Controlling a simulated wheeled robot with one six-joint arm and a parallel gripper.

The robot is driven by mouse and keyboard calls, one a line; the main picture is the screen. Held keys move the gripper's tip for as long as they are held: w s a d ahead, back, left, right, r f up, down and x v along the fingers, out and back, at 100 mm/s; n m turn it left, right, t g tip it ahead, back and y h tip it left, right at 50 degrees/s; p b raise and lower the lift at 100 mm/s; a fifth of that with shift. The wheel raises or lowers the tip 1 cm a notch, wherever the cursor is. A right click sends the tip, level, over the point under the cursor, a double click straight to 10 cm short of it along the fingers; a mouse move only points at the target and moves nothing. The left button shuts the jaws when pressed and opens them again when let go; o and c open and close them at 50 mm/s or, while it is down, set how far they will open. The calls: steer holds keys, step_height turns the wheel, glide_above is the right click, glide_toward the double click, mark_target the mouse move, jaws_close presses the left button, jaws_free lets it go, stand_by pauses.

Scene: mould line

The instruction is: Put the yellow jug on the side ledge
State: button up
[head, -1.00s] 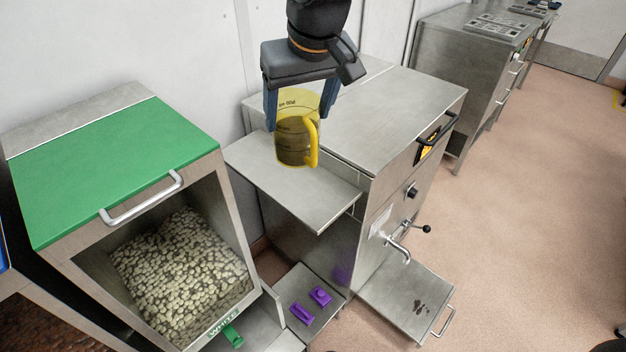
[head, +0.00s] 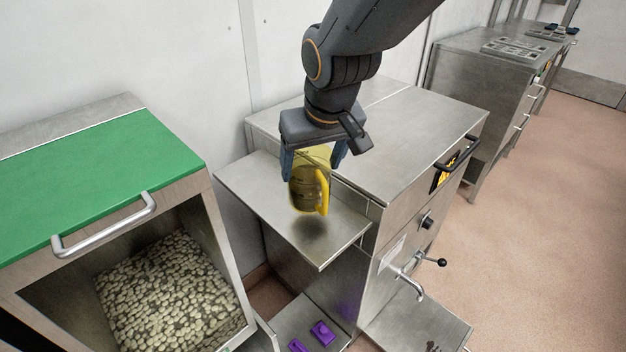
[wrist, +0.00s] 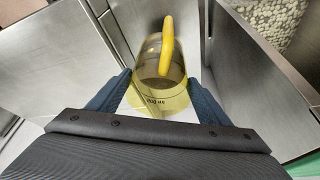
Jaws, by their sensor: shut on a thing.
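The yellow jug (head: 308,188) is see-through, with a solid yellow handle and dark contents low inside. My gripper (head: 314,170) is shut on the jug, one blue finger on each side of it. The jug is upright over the side ledge (head: 262,205), a flat steel shelf on the machine's left side. A dark shadow lies on the ledge just below the jug, which seems slightly above it; I cannot tell the exact gap. In the wrist view the jug (wrist: 160,85) sits between the fingers, its handle pointing away from my gripper.
The steel machine (head: 420,150) stands right of the ledge, with a tap (head: 408,278) on its front. A green-lidded bin (head: 110,180) of pale pieces (head: 165,290) stands to the left. Purple items (head: 322,333) lie on a lower shelf. The ledge around the jug is clear.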

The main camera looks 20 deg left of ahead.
mark_target(312, 181)
steer(key=shift+f+p, duration=0.3)
steer(key=shift+f, duration=1.85)
steer(key=shift+f, duration=0.15)
steer(key=o, duration=2.1)
steer(key=shift+c, duration=0.2)
